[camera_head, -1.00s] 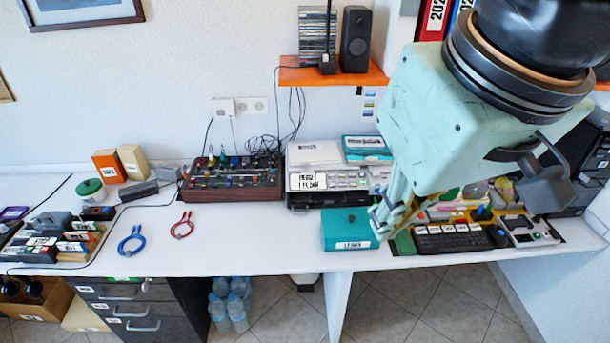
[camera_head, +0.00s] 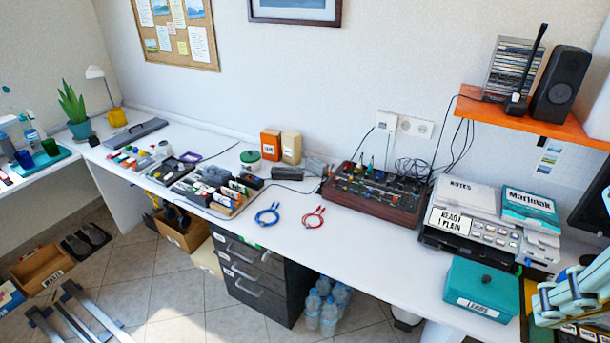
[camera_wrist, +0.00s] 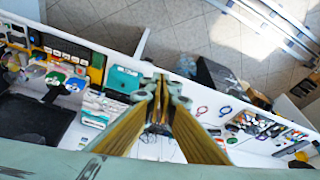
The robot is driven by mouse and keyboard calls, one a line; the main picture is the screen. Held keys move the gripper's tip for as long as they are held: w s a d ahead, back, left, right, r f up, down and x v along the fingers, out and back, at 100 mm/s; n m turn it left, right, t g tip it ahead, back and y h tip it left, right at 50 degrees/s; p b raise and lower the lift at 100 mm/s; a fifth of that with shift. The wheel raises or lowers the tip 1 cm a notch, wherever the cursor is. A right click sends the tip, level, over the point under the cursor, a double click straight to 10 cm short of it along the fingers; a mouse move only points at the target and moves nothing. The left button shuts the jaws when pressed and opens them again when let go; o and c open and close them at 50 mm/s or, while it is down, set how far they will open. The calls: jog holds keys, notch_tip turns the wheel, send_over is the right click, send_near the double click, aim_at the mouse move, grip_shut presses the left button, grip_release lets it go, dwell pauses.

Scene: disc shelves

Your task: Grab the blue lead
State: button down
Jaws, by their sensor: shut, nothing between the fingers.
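The blue lead (camera_head: 267,215) lies coiled on the white desk, left of a similar red lead (camera_head: 314,217). In the wrist view the blue lead (camera_wrist: 225,111) is small, to the right of my gripper's fingers. My gripper (camera_head: 563,305) is at the lower right edge of the head view, beyond the teal box and well away from the leads. In the wrist view my gripper (camera_wrist: 160,82) points out over the desk with its fingers together and nothing between them.
A teal box (camera_head: 484,287) labelled LEADS and a grey printer-like unit (camera_head: 487,233) stand between my gripper and the leads. A wooden-sided mixer (camera_head: 374,198) stands behind the red lead. An orange shelf (camera_head: 537,118) juts from the wall at right. The desk front around the leads is clear.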

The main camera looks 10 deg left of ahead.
dwell(0.3)
jog(key=c, duration=1.4)
grip_release()
jog(key=shift+w, duration=0.15)
